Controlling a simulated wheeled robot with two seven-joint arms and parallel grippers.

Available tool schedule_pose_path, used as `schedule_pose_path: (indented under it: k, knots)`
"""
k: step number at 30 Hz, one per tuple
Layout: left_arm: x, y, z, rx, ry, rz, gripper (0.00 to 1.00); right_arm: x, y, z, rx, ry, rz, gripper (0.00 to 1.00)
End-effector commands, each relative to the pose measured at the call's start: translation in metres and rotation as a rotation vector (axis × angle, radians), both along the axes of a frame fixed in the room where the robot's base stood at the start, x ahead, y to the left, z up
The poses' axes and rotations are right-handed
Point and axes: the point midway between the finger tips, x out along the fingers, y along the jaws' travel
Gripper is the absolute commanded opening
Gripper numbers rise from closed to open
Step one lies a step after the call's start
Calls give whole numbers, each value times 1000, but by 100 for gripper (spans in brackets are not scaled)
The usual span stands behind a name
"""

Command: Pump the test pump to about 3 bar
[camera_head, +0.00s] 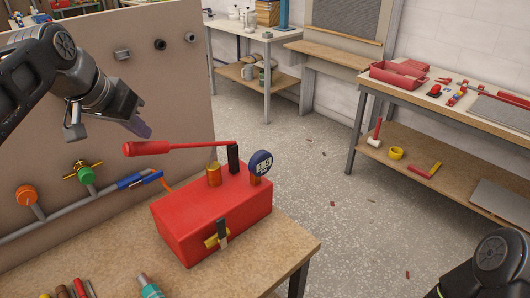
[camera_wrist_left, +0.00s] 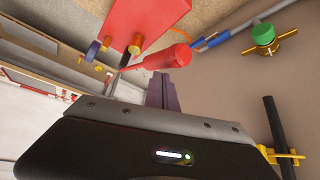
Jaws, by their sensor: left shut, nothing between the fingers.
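The test pump (camera_head: 200,220) is a red box on the wooden bench, with a brass fitting (camera_head: 214,174) and a blue-rimmed gauge (camera_head: 261,163) on top. The gauge reading is too small to make out. Its red lever (camera_head: 195,146) runs roughly level from a black post, with the thick grip (camera_head: 147,148) at the left end. My left gripper (camera_head: 139,129) is shut and empty just above the grip, apart from it as far as I can tell. In the left wrist view the shut fingers (camera_wrist_left: 160,92) are beside the red grip (camera_wrist_left: 168,57). My right gripper is out of view.
A brown panel (camera_head: 150,85) stands behind the bench, with a pipe, an orange knob (camera_head: 27,195), a green knob (camera_head: 86,174) and a blue valve handle (camera_head: 140,180). Loose tools and a bottle (camera_head: 149,287) lie at the bench front.

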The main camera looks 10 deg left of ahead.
Motion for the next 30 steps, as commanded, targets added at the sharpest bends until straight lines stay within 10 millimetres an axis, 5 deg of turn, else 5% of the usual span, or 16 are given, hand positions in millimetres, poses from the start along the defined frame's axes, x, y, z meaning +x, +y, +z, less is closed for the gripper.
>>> schedule_pose_path:
  k: [17, 30]
  knots:
    - [0, 0, 5, -1, -2, -1, 0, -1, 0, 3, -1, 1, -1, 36]
    - [0, 0, -56, -1, -1, -1, 0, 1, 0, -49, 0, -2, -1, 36]
